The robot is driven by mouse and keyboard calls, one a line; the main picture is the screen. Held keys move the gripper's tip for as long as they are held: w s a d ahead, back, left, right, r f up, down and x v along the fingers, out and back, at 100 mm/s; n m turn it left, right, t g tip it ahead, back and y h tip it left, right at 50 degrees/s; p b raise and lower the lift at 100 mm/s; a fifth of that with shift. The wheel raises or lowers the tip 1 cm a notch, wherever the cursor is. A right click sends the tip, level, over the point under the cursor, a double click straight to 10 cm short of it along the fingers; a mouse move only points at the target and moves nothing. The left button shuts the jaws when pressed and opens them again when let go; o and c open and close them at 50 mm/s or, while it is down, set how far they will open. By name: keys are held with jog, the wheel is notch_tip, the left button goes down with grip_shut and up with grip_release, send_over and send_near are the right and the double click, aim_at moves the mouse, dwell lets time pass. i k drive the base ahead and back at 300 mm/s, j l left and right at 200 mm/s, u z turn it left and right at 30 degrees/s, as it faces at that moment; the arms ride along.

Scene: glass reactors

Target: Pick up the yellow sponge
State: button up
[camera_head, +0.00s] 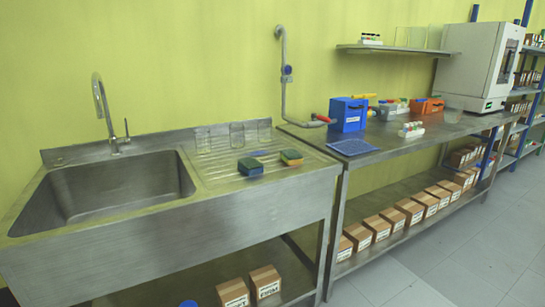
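Two sponges lie on the ribbed drainboard to the right of the sink basin.
The steel sink basin (110,190) is left of the drainboard, with a tall faucet (102,105) behind. Clear glass vessels (237,135) stand behind the sponges. A steel bench (400,137) to the right holds a blue box (348,114). Grey floor (440,260) in front is clear.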

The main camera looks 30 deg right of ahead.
aim_at(291, 157)
jog(key=i+l, duration=1.15)
jog(key=i, duration=0.15)
